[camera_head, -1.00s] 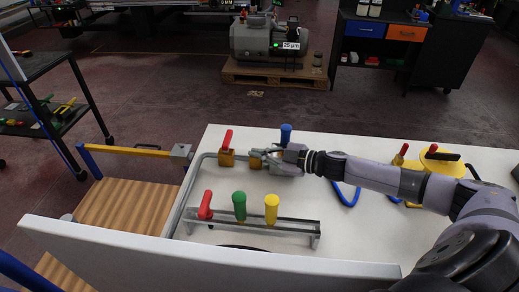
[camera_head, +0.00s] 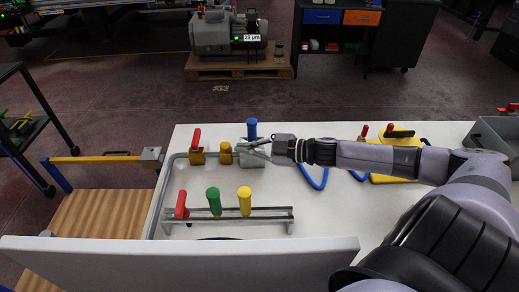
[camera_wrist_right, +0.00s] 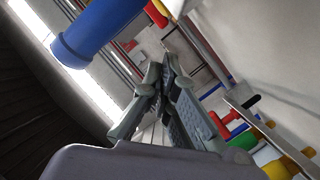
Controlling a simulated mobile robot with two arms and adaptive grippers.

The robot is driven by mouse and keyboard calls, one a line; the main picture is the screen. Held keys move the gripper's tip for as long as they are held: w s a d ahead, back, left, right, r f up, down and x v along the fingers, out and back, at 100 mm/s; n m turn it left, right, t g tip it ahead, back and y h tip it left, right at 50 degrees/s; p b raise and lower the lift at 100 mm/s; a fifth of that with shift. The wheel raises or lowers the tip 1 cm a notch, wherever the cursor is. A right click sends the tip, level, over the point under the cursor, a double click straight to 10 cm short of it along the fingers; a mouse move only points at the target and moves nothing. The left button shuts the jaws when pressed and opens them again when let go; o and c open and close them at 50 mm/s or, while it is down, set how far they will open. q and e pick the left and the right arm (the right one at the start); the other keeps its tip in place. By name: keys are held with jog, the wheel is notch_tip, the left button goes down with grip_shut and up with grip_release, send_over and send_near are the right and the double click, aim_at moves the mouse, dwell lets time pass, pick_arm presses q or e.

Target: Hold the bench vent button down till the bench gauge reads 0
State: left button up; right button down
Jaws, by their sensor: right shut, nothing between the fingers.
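On the white bench (camera_head: 330,205), a pipe run carries a yellow valve with a red handle (camera_head: 196,140), a small yellow fitting (camera_head: 226,152) and a grey block (camera_head: 252,160) topped by a blue knob (camera_head: 251,127). I cannot tell which part is the vent button, and no bench gauge face is readable. My right gripper (camera_head: 246,147) is shut and empty, its tips at the grey block below the blue knob; contact is unclear. In the right wrist view, its fingers (camera_wrist_right: 165,68) meet near a large blue cylinder (camera_wrist_right: 95,32). My left gripper is out of view.
A rail on the bench holds red (camera_head: 181,205), green (camera_head: 213,200) and yellow (camera_head: 245,200) handles. Blue hose (camera_head: 315,180) and a yellow device (camera_head: 395,150) lie to the right. A floor pump (camera_head: 225,35) behind shows 25 µm. A pale panel (camera_head: 180,262) crosses the front.

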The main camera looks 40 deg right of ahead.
jog(key=v, duration=0.4)
jog(key=shift+s+a+r+p, duration=0.2)
jog(key=shift+s+r+p, duration=0.05)
jog(key=shift+p, duration=0.05)
dwell(0.5)
